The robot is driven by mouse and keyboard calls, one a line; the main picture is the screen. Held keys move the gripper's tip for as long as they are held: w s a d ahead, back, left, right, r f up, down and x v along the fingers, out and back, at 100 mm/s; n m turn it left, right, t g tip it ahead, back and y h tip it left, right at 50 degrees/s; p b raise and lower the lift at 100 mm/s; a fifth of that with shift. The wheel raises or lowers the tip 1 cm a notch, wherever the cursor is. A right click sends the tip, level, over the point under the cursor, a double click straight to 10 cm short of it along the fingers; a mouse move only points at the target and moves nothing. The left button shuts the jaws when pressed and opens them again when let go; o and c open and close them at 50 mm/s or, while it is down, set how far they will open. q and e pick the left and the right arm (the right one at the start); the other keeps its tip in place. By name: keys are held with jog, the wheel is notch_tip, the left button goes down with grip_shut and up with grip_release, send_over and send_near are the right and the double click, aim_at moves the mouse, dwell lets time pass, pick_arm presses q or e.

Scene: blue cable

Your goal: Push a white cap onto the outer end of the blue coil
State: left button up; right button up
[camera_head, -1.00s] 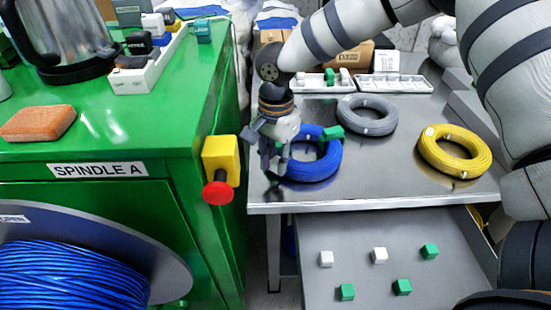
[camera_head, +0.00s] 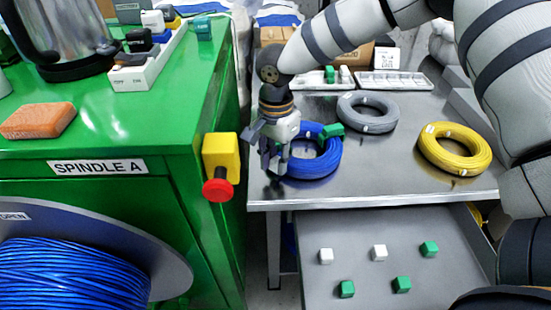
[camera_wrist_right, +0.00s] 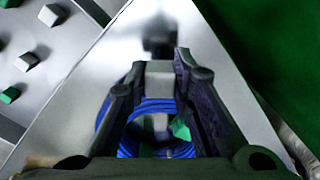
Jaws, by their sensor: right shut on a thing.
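The blue coil (camera_head: 325,165) lies on the steel table near its left front edge. A green cap (camera_head: 331,130) sits on its far side; it also shows in the wrist view (camera_wrist_right: 181,130). My right gripper (camera_head: 273,170) points down at the coil's left side, close to the table edge. In the wrist view, its fingers (camera_wrist_right: 161,68) are shut on a pale block, which looks like a white cap (camera_wrist_right: 160,67). The coil (camera_wrist_right: 112,112) shows behind the fingers. The coil's outer end is not clearly visible. My left gripper is out of view.
An open drawer (camera_head: 330,278) below holds two white caps (camera_head: 379,252) and several green caps (camera_head: 429,249). A grey coil (camera_head: 368,112) and a yellow coil (camera_head: 455,150) lie to the right. A red stop button (camera_head: 218,190) juts from the green cabinet (camera_head: 190,160) at left.

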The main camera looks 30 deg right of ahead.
aim_at(275, 161)
jog(key=shift+f, duration=0.25)
dwell(0.6)
jog(key=o, duration=0.5)
jog(key=shift+o, duration=0.2)
jog(key=o, duration=0.5)
jog(key=shift+r+p, duration=0.95)
jog(key=shift+r, duration=2.6)
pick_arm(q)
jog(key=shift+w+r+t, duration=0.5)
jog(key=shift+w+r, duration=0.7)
